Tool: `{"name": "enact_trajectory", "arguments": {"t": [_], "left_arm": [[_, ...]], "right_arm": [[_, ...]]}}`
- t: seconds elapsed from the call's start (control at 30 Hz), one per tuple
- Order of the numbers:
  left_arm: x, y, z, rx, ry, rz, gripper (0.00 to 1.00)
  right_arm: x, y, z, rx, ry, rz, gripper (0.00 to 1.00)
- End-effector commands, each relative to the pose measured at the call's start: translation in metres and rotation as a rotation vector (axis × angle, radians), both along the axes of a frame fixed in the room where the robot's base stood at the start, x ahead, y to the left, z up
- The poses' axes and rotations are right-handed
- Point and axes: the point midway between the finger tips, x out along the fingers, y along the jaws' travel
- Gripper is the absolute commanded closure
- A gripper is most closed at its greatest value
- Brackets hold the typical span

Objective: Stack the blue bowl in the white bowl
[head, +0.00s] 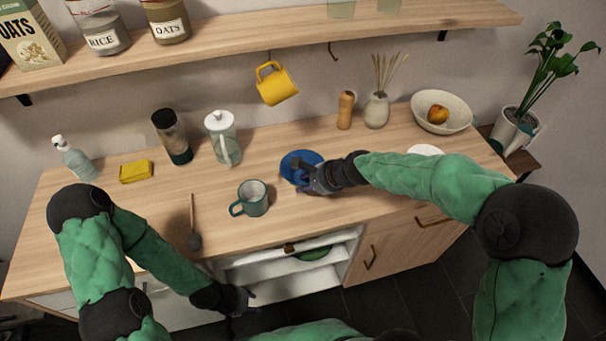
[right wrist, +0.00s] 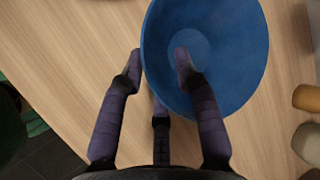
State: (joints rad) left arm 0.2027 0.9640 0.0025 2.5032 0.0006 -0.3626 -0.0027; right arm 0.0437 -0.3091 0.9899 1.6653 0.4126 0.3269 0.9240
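The blue bowl (head: 291,160) stands on the wooden counter, right of the middle. My right gripper (head: 308,176) is at its near side. In the right wrist view the gripper (right wrist: 159,66) has its fingers apart, one over the inside of the blue bowl (right wrist: 235,45) and one outside its rim; I cannot tell whether they touch it. A white round thing (head: 425,149), probably the white bowl, shows behind my right forearm, which hides most of it. My left gripper (head: 243,300) hangs low in front of the counter, too small to tell open or shut.
A green mug (head: 254,199) stands left of the blue bowl. A cream bowl with fruit (head: 455,107), a vase (head: 376,111) and a wooden mill (head: 346,110) stand behind. A glass press (head: 224,140) is further left. A yellow mug (head: 276,85) hangs under the shelf.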

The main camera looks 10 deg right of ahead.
Motion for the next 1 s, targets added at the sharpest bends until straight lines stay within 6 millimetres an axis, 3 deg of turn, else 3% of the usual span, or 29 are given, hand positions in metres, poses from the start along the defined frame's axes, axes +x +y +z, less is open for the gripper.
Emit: {"name": "enact_trajectory", "arguments": {"t": [0.13, 0.23, 0.27, 0.73, 1.0], "left_arm": [[0.000, 0.000, 0.001, 0.000, 0.000, 0.000, 0.60], [0.000, 0.000, 0.001, 0.000, 0.000, 0.000, 0.60], [0.000, 0.000, 0.001, 0.000, 0.000, 0.000, 0.60], [0.000, 0.000, 0.003, 0.000, 0.000, 0.000, 0.60], [0.000, 0.000, 0.019, 0.000, 0.000, 0.000, 0.60]], "right_arm": [[0.000, 0.000, 0.001, 0.000, -0.001, 0.000, 0.68], [0.000, 0.000, 0.002, 0.000, -0.001, 0.000, 0.96], [0.000, 0.000, 0.002, 0.000, -0.001, 0.000, 1.00], [0.001, -0.001, 0.005, -0.001, -0.003, -0.001, 1.00], [0.001, -0.001, 0.026, -0.001, -0.003, -0.001, 1.00]]}}
